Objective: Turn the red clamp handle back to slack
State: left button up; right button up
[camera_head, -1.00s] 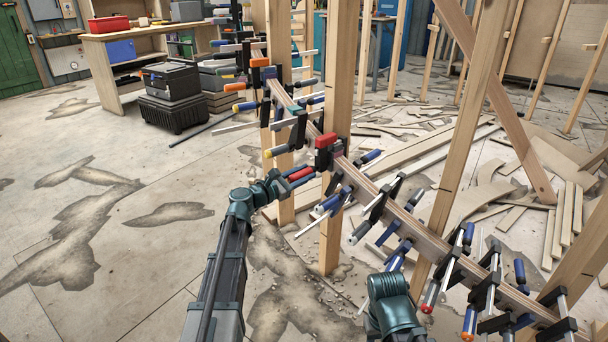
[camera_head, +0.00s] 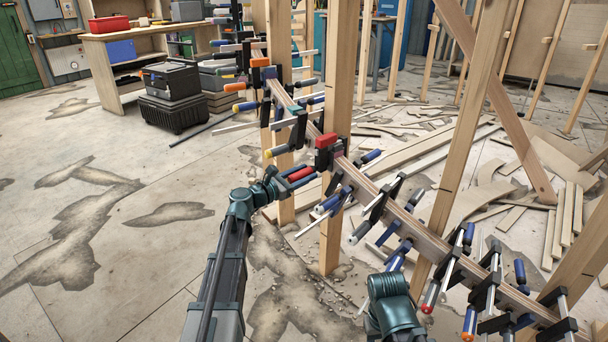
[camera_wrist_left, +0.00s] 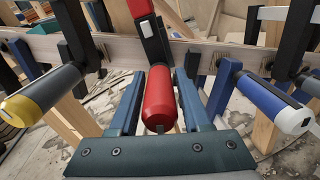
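The red clamp handle (camera_wrist_left: 160,100) belongs to a clamp with a red-topped dark jaw (camera_wrist_left: 150,30) on the curved wooden stringer (camera_wrist_left: 220,52). In the head view the red handle (camera_head: 301,178) points left and down from the clamp, below its red top (camera_head: 327,140). My left gripper (camera_head: 300,178) reaches it from the lower left. In the left wrist view the two fingers of my left gripper (camera_wrist_left: 167,95) stand on either side of the handle, with gaps visible beside it. My right arm shows at the bottom, but its gripper is out of view.
Neighbouring clamps with a yellow-ended grey handle (camera_wrist_left: 45,95) and a blue handle (camera_wrist_left: 275,103) flank the red one closely. Wooden posts (camera_head: 338,130) stand beside the stringer. Planks and offcuts lie to the right. The floor at left (camera_head: 120,230) is open.

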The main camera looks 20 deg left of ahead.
pick_arm(q)
jog(key=shift+o, duration=1.1)
jog(key=v, duration=1.4)
jog(key=shift+f, duration=0.1)
jog(key=shift+v, duration=1.25)
